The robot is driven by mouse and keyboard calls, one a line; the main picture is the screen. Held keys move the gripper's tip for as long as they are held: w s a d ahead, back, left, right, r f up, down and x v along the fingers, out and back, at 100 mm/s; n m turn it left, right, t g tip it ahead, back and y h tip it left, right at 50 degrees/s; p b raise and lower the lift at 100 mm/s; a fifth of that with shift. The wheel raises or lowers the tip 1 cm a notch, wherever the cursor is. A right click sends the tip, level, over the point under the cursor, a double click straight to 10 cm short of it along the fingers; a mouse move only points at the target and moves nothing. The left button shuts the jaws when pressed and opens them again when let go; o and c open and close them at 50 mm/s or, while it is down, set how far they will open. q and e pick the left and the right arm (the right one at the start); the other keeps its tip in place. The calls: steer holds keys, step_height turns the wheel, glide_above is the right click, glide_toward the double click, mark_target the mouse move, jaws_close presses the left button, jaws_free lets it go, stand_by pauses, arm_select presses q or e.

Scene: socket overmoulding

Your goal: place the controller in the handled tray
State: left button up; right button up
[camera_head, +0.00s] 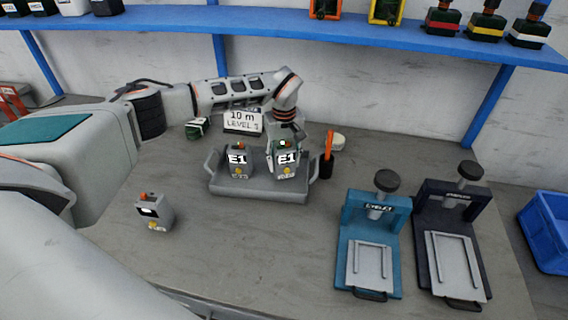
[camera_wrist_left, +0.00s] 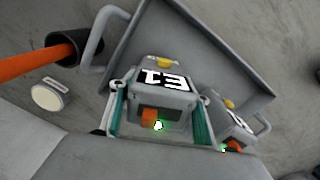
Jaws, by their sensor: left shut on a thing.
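The grey handled tray (camera_head: 258,195) sits on the table, and its floor shows in the wrist view (camera_wrist_left: 215,55). One grey controller marked E1 (camera_head: 238,162) stands in the tray's left half; it shows at lower right in the wrist view (camera_wrist_left: 232,125). My left gripper (camera_head: 285,140) reaches down from above and is shut on another E1 controller (camera_head: 287,162), between its teal-lined fingers in the wrist view (camera_wrist_left: 160,108). This controller is upright at the tray's right half. I cannot tell whether it touches the tray floor. My right gripper is not in view.
Another grey controller (camera_head: 153,213) stands on the table at left. A sign (camera_head: 243,121) is behind the tray; a dark holder with an orange stick (camera_head: 327,160) stands close to its right handle. Teal (camera_head: 370,245) and dark (camera_head: 452,240) presses stand at right. The front middle is clear.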

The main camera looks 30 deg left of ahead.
arm_select(q)
steer(key=shift+f, duration=0.7)
steer(key=o, duration=1.2)
steer(key=shift+f, duration=0.15)
step_height(320, 180, up, 12)
steer(key=shift+r, duration=0.2)
